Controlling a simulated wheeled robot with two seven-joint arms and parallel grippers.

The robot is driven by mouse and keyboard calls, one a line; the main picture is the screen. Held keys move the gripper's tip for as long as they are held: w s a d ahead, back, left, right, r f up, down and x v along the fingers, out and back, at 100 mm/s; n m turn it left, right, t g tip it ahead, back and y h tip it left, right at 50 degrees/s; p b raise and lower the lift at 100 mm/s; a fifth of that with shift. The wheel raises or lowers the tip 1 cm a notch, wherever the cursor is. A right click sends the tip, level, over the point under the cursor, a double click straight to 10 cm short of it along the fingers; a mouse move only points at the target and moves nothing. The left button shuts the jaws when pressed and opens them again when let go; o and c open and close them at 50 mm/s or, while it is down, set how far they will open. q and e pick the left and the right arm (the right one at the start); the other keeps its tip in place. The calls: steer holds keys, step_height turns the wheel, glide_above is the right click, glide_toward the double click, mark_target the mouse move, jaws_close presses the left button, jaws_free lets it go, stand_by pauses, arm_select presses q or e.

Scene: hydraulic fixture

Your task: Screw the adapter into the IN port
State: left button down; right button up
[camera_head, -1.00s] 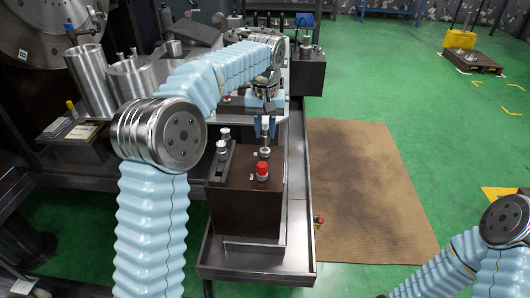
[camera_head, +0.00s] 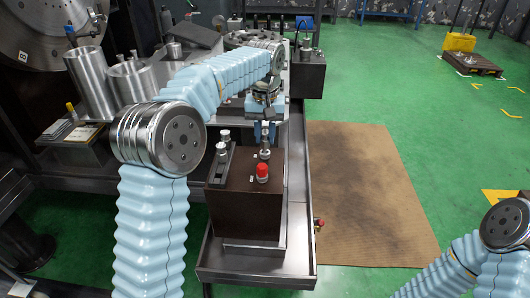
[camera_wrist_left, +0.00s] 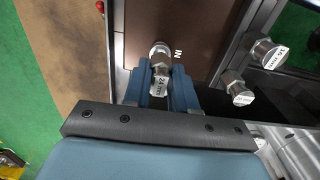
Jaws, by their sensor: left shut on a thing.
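My left gripper (camera_head: 266,133) reaches down over the brown block (camera_head: 244,208) and is shut on a small metal adapter (camera_head: 265,146). In the left wrist view the blue fingers (camera_wrist_left: 166,92) close around the adapter (camera_wrist_left: 161,74), which carries a white label. The adapter's far end meets a round metal fitting (camera_wrist_left: 160,50) beside the "IN" lettering on the block's top. I cannot tell how deep the adapter sits in the IN port. My right arm shows at the lower right, but its gripper is out of view.
A red-capped fitting (camera_head: 262,172) stands on the block in front of the adapter. A dark rack (camera_head: 221,165) with metal fittings (camera_head: 223,147) is at the left. Two labelled fittings show in the wrist view (camera_wrist_left: 263,56). The block stands in a metal tray (camera_head: 258,265).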

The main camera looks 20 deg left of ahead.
arm_select(q)
steer(key=shift+f+b, duration=0.35)
steer(key=shift+f, duration=0.45)
stand_by(0.6)
steer(key=shift+r+p, duration=0.2)
steer(key=shift+p, duration=0.2)
steer(key=m+p, duration=0.2)
steer(key=m, duration=0.1)
steer(key=shift+r+m+p, duration=0.2)
steer(key=shift+m+p, duration=0.1)
steer(key=shift+p, duration=0.1)
steer(key=shift+f+m, duration=0.4)
steer(key=shift+m, duration=0.7)
steer(key=shift+f+m, duration=0.1)
steer(key=shift+m, duration=1)
steer(key=m, duration=0.8)
steer(key=shift+m, duration=0.3)
steer(key=c, duration=0.8)
jaws_free()
